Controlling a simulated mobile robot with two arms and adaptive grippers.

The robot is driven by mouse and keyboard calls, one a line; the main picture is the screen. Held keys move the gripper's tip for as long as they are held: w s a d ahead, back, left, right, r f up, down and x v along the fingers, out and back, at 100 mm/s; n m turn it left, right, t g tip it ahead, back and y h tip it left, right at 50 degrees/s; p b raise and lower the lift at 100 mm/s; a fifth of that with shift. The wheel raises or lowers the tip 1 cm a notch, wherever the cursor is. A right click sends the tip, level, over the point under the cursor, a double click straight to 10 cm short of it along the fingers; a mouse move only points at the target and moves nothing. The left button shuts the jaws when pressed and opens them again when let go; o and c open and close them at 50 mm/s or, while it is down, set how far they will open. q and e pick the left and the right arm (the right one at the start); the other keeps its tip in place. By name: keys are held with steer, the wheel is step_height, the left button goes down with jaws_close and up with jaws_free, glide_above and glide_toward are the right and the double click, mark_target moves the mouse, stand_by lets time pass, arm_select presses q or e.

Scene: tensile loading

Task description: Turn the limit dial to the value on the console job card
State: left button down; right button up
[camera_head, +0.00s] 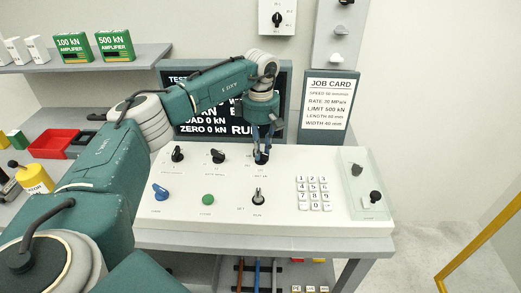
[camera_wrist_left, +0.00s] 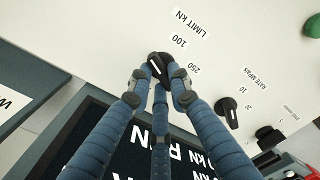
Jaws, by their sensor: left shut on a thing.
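The console (camera_head: 240,235) is a white sloped panel. The limit dial (camera_wrist_left: 157,66) is a black knob with a white pointer line, seen in the left wrist view beside the labels LIMIT kN, 100 and 250. Which value the pointer marks I cannot tell; other labels are hidden by my fingers. My left gripper (camera_head: 262,155) reaches down from above in the head view and is shut on this dial. Its blue fingers (camera_wrist_left: 158,84) close around the knob in the wrist view. The job card (camera_head: 329,101) stands behind the console and reads LIMIT 500 kN. My right gripper is out of view.
The rate dial (camera_head: 218,156) and another black dial (camera_head: 178,153) sit left of the limit dial. Below are a blue knob (camera_head: 161,192), green button (camera_head: 208,199) and black switch (camera_head: 258,198). A keypad (camera_head: 314,193) is right. A dark screen (camera_head: 198,120) stands behind.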

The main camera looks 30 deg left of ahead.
arm_select(q)
steer(key=shift+w+a+r+m, duration=0.1)
steer(key=shift+m, duration=0.4)
steer(key=c, duration=1.6)
jaws_free()
steer(key=shift+r, duration=0.25)
step_height(320, 180, up, 11)
steer(key=shift+r, duration=0.2)
